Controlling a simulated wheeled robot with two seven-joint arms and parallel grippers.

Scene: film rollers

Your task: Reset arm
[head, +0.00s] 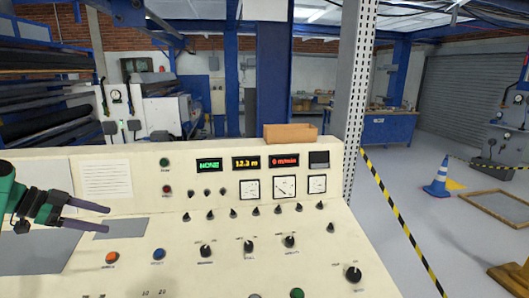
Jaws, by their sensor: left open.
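My left gripper (91,216) is at the left of the head view, above the left part of the control panel. Its two dark fingers are apart and point right, with nothing between them. Its wrist has green parts. The cream control panel (210,268) fills the lower middle, with knobs, coloured buttons, dials and lit displays. An orange button (112,257) and a blue button (158,254) lie below and to the right of the gripper. My right gripper is not in view.
A brown box (290,133) sits on top of the panel. A grey perforated post (358,95) stands behind its right end. Yellow-black tape (400,220) runs along the right. A blue-white cone (439,176) stands on the open floor.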

